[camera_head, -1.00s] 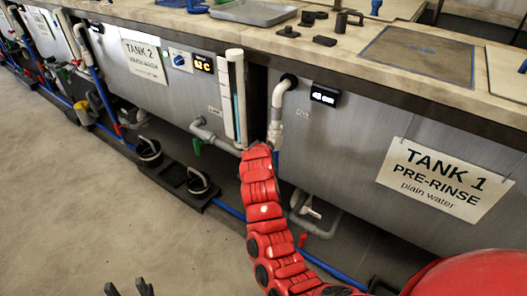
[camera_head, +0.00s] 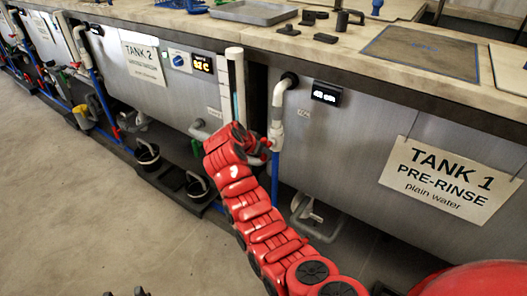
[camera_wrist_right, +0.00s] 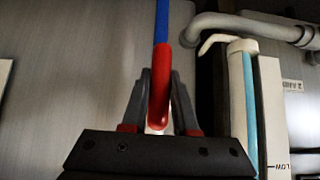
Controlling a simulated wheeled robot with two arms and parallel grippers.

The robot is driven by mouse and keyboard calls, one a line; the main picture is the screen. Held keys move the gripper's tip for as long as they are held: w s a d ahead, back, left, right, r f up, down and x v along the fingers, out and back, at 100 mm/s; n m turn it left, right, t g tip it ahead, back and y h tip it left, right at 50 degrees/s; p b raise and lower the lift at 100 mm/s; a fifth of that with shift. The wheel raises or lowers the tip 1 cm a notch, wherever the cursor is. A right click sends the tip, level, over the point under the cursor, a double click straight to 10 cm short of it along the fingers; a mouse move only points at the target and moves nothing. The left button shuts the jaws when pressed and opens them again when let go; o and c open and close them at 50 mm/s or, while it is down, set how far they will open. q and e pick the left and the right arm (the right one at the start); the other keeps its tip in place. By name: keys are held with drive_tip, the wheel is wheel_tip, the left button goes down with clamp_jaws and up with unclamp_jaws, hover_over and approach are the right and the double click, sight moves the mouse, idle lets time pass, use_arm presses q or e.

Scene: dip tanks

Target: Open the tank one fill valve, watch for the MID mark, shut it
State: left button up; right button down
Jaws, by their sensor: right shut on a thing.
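Tank one (camera_head: 345,150) is the steel tank with the sign "TANK 1 PRE-RINSE" (camera_head: 450,180). Its white fill pipe (camera_head: 277,105) comes down at its left and continues as a blue pipe (camera_wrist_right: 163,22). My right gripper (camera_head: 266,146) is at this pipe. In the right wrist view its fingers (camera_wrist_right: 160,95) are shut on a red valve handle (camera_wrist_right: 160,70) in line with the blue pipe. My red right arm hides much of the valve in the head view. A small display (camera_head: 326,93) on the tank shows a cm figure, too blurred to read surely. My left gripper (camera_head: 126,293) is open and empty at the bottom edge.
A white sight tube (camera_head: 236,80) with a bluish strip stands left of the pipe; an upside-down "LOW" label (camera_wrist_right: 281,167) shows beside it. Tank two (camera_head: 160,92) is further left. Black buckets (camera_head: 147,156) stand below. The floor at left is clear.

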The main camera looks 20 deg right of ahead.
drive_tip(key=shift+s+f, duration=0.1)
drive_tip(key=shift+f, duration=0.15)
drive_tip(key=c, duration=0.7)
unclamp_jaws()
drive_tip(key=shift+r, duration=0.1)
drive_tip(key=shift+r, duration=0.1)
drive_tip(key=shift+a+r, duration=0.25)
drive_tip(key=p+v, duration=0.1)
drive_tip(key=v, duration=1.5)
drive_tip(key=shift+s+a+r, duration=0.15)
drive_tip(key=shift+a+r, duration=0.05)
drive_tip(key=shift+a, duration=0.1)
